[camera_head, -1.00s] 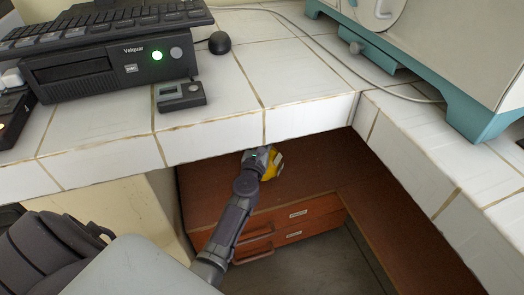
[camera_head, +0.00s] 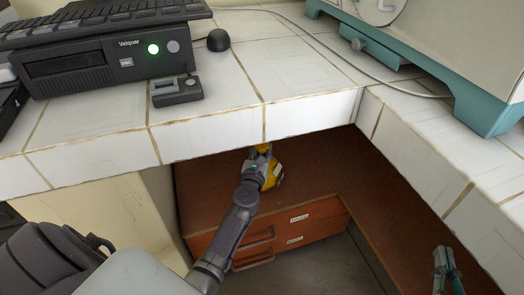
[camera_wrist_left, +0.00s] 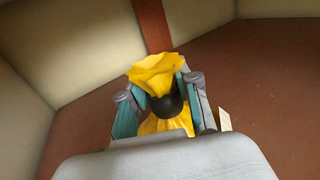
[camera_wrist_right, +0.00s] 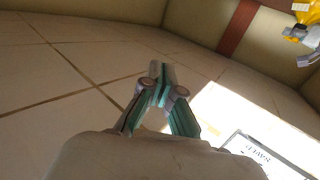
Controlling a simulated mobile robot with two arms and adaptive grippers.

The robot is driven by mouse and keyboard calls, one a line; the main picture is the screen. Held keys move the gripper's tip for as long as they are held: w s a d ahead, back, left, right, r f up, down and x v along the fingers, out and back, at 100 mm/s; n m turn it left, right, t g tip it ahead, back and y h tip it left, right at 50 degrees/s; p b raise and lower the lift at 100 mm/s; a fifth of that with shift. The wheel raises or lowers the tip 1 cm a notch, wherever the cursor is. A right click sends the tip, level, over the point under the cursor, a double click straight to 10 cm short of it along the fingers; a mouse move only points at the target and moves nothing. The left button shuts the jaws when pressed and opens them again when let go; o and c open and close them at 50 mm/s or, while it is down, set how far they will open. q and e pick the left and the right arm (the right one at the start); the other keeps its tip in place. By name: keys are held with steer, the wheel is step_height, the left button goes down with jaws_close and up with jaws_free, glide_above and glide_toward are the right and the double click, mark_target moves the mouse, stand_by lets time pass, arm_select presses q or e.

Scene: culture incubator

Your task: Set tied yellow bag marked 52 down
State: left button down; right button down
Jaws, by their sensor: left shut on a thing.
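The tied yellow bag (camera_head: 278,173) is under the white tiled counter, over the brown wooden surface (camera_head: 215,190). My left gripper (camera_head: 262,153) is shut on its dark tied neck. The left wrist view shows the flared yellow top (camera_wrist_left: 157,68) above the fingers and the bag body below them. The mark 52 cannot be read, and whether the bag's bottom touches the wood is hidden. My right gripper (camera_head: 443,258) is at the lower right, away from the bag. Its fingertips (camera_wrist_right: 160,72) are together with nothing visible between them.
The counter's front edge (camera_head: 210,135) overhangs my left arm. Drawers (camera_head: 290,235) with white labels are below the brown surface. A black computer unit (camera_head: 110,60), a small grey device (camera_head: 178,90) and a teal-footed incubator (camera_head: 470,70) stand on the counter. The brown surface around the bag looks free.

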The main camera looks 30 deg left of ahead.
steer(key=shift+r, duration=0.1)
arm_select(q)
steer(key=c, duration=0.8)
jaws_free()
steer(key=shift+c, duration=0.2)
arm_select(e)
steer(key=shift+a+r+t, duration=0.1)
steer(key=shift+r+t, duration=0.2)
